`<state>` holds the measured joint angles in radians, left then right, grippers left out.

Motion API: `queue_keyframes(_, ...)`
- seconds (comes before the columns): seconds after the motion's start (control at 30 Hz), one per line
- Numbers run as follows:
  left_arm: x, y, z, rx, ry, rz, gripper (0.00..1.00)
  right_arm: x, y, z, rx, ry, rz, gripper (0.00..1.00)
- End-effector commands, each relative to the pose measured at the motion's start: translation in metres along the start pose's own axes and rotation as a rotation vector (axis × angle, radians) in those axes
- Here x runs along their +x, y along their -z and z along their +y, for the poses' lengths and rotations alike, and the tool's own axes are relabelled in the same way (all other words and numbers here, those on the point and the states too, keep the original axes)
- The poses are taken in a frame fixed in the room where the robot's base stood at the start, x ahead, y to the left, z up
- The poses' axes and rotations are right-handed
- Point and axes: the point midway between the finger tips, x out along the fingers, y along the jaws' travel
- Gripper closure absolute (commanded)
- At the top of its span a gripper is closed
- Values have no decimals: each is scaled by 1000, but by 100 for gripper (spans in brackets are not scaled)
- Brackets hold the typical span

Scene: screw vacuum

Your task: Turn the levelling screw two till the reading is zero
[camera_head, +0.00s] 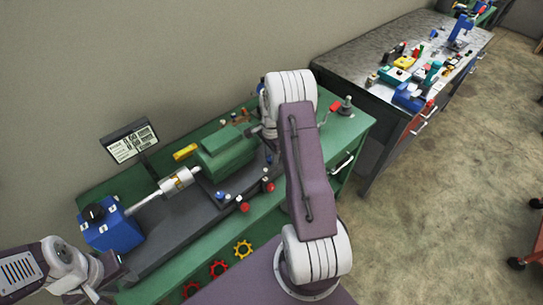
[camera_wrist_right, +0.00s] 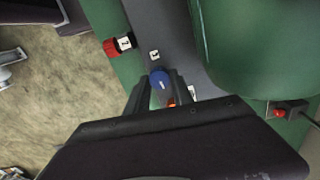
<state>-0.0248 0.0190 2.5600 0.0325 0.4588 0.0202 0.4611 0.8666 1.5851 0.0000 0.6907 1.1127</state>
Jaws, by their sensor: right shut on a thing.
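In the right wrist view a blue knob (camera_wrist_right: 159,80) sits between the two fingertips of my right gripper (camera_wrist_right: 163,90), which is shut on it. Small white number tags stand near it, too small to read surely. An orange-red bit (camera_wrist_right: 172,102) shows beside the right finger. In the head view my right arm hides that gripper. The reading display (camera_head: 131,143) stands at the back left of the bench; its figures are too small to read. My left gripper (camera_head: 104,282) is at the lower left, away from the screws; its jaws are unclear.
A red knob with a white tag (camera_wrist_right: 113,46) is close by on the left. A green machine housing (camera_head: 225,150) stands on the green bench (camera_head: 350,127). A blue box (camera_head: 110,232) is at its left end. A grey table (camera_head: 352,60) with several tools stands right.

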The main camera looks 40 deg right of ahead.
Motion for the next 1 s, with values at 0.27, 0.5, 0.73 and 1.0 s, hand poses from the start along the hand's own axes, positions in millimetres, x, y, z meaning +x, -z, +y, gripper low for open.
queue_keyframes(0.27,0,0,0,0,0,0,64,-2,1,-2,-1,6,4,55)
queue_keyframes(0.5,0,0,0,0,0,0,64,-1,0,-1,-1,3,2,50)
queue_keyframes(0.73,4,0,0,0,0,0,64,-21,1,-2,-1,6,3,50)
queue_keyframes(1.0,10,-1,0,0,0,0,64,-77,1,-2,-1,7,4,50)
